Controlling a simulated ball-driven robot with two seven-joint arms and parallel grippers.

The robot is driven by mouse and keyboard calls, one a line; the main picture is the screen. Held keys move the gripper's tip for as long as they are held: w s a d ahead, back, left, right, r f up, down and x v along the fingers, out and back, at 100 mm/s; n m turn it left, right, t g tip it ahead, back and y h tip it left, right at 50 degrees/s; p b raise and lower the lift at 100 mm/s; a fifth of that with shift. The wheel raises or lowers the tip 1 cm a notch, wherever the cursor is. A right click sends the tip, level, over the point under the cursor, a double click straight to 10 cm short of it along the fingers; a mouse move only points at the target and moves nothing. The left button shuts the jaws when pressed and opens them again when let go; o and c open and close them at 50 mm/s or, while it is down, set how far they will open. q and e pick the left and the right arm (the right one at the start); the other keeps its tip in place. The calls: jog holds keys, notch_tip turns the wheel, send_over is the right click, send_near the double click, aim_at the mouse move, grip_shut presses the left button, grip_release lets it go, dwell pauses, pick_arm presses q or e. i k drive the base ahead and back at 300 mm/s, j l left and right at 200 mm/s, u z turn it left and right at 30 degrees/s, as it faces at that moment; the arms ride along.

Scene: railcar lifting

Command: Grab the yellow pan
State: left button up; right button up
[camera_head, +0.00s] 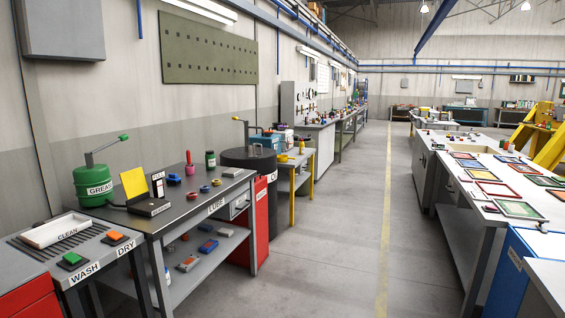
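A yellow flat panel (134,183) stands tilted on the dark-topped bench marked LUBE at the left, beside a dark box with a white label. Its exact kind cannot be told from here. Further back, a small table with yellow legs (292,193) holds small yellow items too small to identify. Neither of my grippers is in view.
The LUBE bench (190,205) also carries a green GREASE drum (93,185). A grey wash bench (45,252) with a white CLEAN tray (62,231) is nearest left. Benches with coloured frames (500,189) line the right. The grey floor aisle (335,245) between is clear.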

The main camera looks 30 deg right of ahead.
aim_at(285, 159)
jog(key=i+l+z, duration=1.05)
jog(key=i+z, duration=0.15)
jog(key=i, duration=0.15)
jog(key=i+l+z, duration=0.1)
jog(key=i+z, duration=0.3)
jog(key=i, duration=2.05)
jog(key=i+j+u, duration=0.2)
jog(key=i, duration=0.45)
jog(key=i+u, duration=0.2)
jog(key=i, duration=0.45)
jog(key=i+l+u, duration=0.2)
jog(key=i, duration=0.5)
jog(key=i+u, duration=0.2)
jog(key=i, duration=0.45)
jog(key=i+l+u, duration=0.2)
jog(key=i+u, duration=0.2)
jog(key=i, duration=0.15)
jog(key=i+l+u, duration=0.35)
jog(key=i, duration=0.2)
jog(key=i+l+u, duration=0.4)
jog(key=i+l, duration=0.05)
jog(key=i, duration=0.05)
